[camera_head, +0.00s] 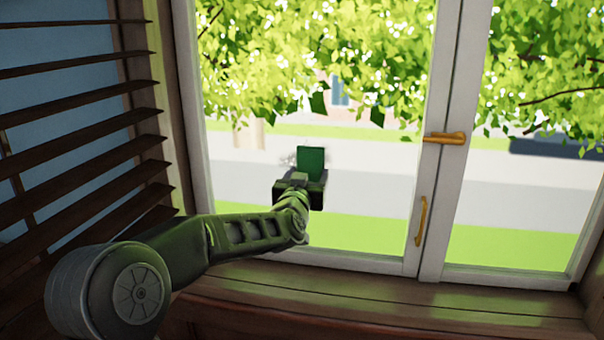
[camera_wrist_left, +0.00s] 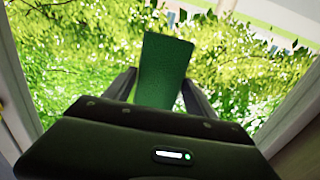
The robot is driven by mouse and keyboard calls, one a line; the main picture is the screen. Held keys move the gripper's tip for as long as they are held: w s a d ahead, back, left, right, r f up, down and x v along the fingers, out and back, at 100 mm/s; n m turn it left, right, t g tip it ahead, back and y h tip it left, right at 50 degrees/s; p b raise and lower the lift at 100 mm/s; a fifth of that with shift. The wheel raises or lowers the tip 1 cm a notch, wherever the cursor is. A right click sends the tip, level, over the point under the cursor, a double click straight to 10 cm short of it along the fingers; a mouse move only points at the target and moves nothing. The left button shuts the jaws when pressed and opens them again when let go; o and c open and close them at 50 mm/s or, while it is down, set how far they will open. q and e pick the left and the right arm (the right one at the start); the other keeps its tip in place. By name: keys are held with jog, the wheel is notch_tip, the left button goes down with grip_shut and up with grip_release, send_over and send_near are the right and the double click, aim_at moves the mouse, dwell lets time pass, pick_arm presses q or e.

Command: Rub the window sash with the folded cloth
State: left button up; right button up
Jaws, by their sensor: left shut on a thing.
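The folded cloth (camera_head: 311,161) is a flat dark green rectangle held upright in front of the left window pane. It also shows in the left wrist view (camera_wrist_left: 163,72), between the two dark fingers. My left gripper (camera_head: 303,180) is shut on the cloth's lower end. The window sash (camera_head: 434,150) has a pale white frame around the glass, with a brass handle (camera_head: 445,138) and a brass pull (camera_head: 421,221). The cloth shows against the glass, apart from the frame bars in the picture; whether it touches the glass I cannot tell. My right gripper does not show.
A wooden sill (camera_head: 380,301) runs below the window. Dark slatted shutters (camera_head: 80,150) stand at the left, close to my left arm. A second pane (camera_head: 525,190) lies to the right of the handle. Trees and a street show outside.

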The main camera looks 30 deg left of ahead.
aim_at(334, 170)
pick_arm(q)
jog(key=shift+w+d+p, duration=0.15)
jog(key=shift+w+d, duration=0.05)
jog(key=shift+d, duration=0.35)
jog(key=shift+w+d+p, duration=0.15)
jog(key=shift+d, duration=0.35)
jog(key=shift+w+d+r, duration=0.1)
jog(key=shift+w+d, duration=0.25)
jog(key=shift+d, duration=0.5)
jog(key=shift+w+d, duration=0.3)
jog(key=shift+d, duration=0.5)
jog(key=shift+d, duration=0.1)
jog(key=shift+s+a+b, duration=0.3)
jog(key=shift+a+b, duration=0.15)
jog(key=shift+a, duration=0.5)
jog(key=shift+s+a+b, duration=0.3)
jog(key=shift+a+b, duration=0.15)
jog(key=shift+a, duration=0.45)
